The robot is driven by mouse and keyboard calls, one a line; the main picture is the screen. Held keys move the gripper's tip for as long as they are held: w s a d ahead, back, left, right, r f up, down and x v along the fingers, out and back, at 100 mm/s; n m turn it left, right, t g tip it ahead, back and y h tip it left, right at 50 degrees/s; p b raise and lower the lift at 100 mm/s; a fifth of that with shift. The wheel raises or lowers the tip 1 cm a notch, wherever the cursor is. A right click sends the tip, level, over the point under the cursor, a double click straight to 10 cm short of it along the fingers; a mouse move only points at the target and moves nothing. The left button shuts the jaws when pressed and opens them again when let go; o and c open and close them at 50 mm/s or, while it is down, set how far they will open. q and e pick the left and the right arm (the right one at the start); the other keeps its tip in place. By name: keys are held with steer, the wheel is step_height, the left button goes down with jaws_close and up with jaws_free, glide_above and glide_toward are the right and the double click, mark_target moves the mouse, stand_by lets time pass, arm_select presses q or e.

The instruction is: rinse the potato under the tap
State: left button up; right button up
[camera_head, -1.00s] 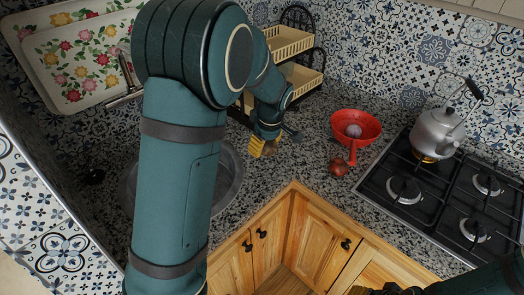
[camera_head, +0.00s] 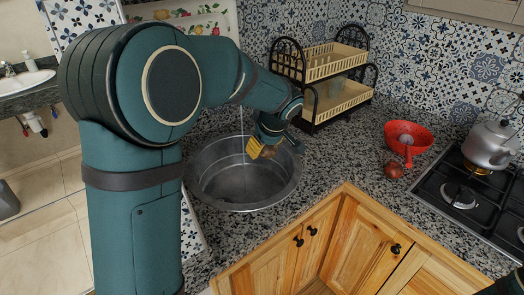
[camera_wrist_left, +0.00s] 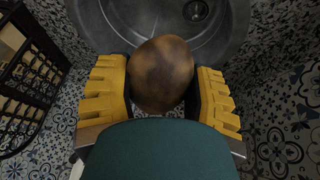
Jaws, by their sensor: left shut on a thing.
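My left gripper (camera_head: 262,150) has yellow fingers and is shut on the brown potato (camera_head: 269,154). It holds the potato over the right part of the round metal sink (camera_head: 222,198). In the left wrist view the potato (camera_wrist_left: 160,75) sits between both yellow fingers, with the sink basin (camera_wrist_left: 118,28) and its drain (camera_wrist_left: 196,11) beyond it. A thin pale stream of water (camera_head: 242,125) seems to run down into the sink, left of the potato and apart from it. The tap itself is hidden behind my left arm. My right gripper is out of view.
A two-tier rack (camera_head: 338,62) stands behind the sink. A kettle (camera_head: 488,146) stands on the stove (camera_head: 432,190).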

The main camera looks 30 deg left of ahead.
arm_select(q)
steer(key=shift+a, duration=0.3)
steer(key=w+a+f+p, duration=0.2)
steer(key=w+a+p, duration=0.2)
steer(key=w+a, duration=0.4)
steer(key=a, duration=0.4)
steer(key=shift+w, duration=0.25)
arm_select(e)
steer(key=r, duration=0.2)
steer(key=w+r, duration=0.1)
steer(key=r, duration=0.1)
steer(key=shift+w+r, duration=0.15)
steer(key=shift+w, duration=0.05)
arm_select(q)
steer(key=shift+w+d+f, duration=0.1)
steer(key=shift+d, duration=0.05)
steer(key=shift+w+d, duration=0.2)
steer(key=shift+w, duration=0.15)
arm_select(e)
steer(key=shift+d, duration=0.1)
arm_select(q)
steer(key=shift+s+a, duration=0.15)
steer(key=shift+s, duration=0.05)
steer(key=shift+s+a, duration=0.15)
steer(key=shift+s, duration=0.1)
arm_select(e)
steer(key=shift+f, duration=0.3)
